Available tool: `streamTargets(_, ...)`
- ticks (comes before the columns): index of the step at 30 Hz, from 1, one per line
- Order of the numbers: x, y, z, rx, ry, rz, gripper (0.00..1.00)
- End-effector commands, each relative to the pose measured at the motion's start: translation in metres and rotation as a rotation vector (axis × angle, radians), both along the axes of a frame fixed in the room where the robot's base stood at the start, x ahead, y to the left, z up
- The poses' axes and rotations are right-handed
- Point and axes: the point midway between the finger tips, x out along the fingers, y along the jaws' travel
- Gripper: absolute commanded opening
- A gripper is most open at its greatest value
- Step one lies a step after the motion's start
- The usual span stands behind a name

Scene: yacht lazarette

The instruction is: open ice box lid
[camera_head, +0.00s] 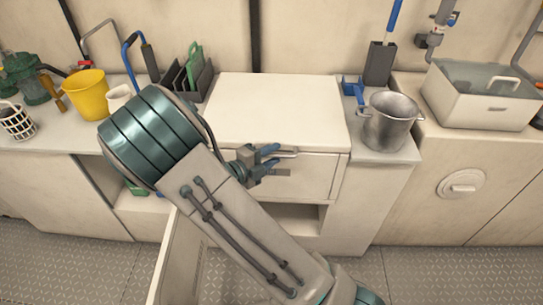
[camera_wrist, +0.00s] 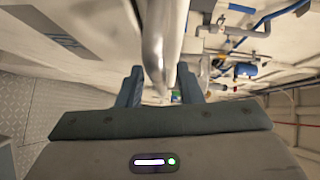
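The ice box appears to be the cream unit in the middle of the counter. Its broad flat lid (camera_head: 275,105) lies level and looks shut. A pale bar handle (camera_head: 286,153) runs along the front edge below the lid. My gripper (camera_head: 272,162) is at this handle, in front of the unit, with its blue fingers apart. In the wrist view a shiny metal bar (camera_wrist: 162,45) runs between the two open fingers of my gripper (camera_wrist: 159,86). I cannot tell whether either finger touches it. My arm hides the unit's left front.
A metal pot (camera_head: 391,121) and a blue-handled brush in a dark holder (camera_head: 379,63) stand right of the lid. A yellow bucket (camera_head: 86,94) and a dark rack (camera_head: 190,78) stand left. An open panel (camera_head: 170,262) juts out below.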

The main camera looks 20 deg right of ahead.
Motion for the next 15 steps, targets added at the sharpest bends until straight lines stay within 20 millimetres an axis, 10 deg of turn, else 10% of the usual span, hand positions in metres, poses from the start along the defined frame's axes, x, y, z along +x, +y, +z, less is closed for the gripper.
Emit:
streamTargets(4, -0.0001, 0.0, 0.0001, 0.0, 0.0, 0.0, 0.33)
streamTargets(8, -0.0002, 0.0001, 0.0001, 0.0, 0.0, 0.0, 0.0)
streamTargets(15, -0.0001, 0.0003, 0.0017, 0.0, 0.001, 0.0, 0.0)
